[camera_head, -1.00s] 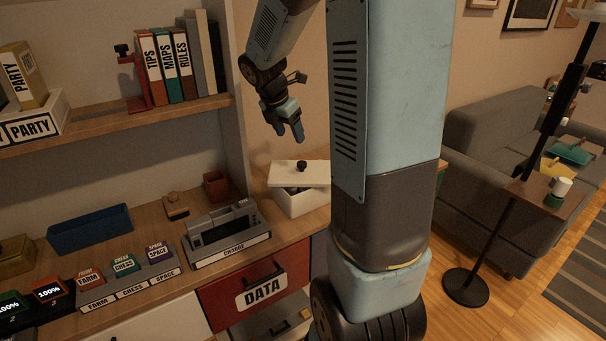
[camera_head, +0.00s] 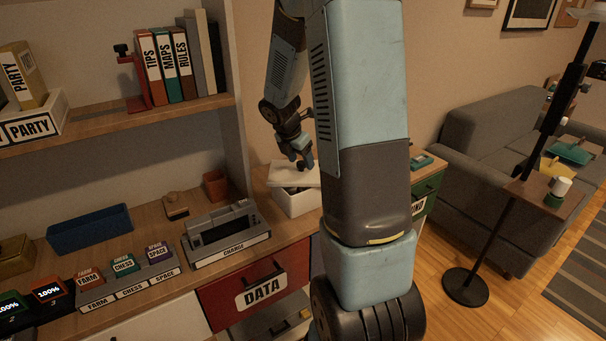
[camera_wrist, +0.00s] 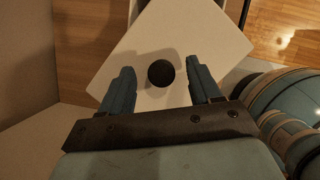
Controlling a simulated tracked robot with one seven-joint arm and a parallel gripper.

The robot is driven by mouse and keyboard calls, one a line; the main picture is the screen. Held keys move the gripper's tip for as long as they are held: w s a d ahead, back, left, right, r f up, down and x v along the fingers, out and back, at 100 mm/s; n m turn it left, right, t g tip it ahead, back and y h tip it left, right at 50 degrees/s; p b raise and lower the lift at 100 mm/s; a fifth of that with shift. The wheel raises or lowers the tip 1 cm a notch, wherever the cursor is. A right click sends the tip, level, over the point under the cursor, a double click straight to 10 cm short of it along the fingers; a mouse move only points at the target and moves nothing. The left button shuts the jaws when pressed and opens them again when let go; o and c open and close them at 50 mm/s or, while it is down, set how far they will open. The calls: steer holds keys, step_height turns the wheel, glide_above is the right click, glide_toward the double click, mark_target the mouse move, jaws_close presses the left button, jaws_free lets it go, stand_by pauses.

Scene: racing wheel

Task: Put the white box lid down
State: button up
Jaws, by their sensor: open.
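The white box lid (camera_head: 283,174) with a dark round knob lies on top of the white box (camera_head: 297,202), turned askew so part of the box's dark inside shows. In the wrist view the lid (camera_wrist: 190,32) appears rotated, and its knob (camera_wrist: 161,73) sits between my fingers. My gripper (camera_head: 303,164) is just over the lid, pointing down. In the wrist view my gripper (camera_wrist: 160,82) is open, with a finger on each side of the knob and a gap to both. I cannot tell how far the fingertips are above the lid.
A shelf wall rises at left. A green drawer unit (camera_head: 428,188) is right of the box, partly behind my arm.

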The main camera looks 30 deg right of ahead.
steer(key=shift+d+f, duration=0.1)
steer(key=shift+f, duration=0.2)
jaws_close()
stand_by(0.5)
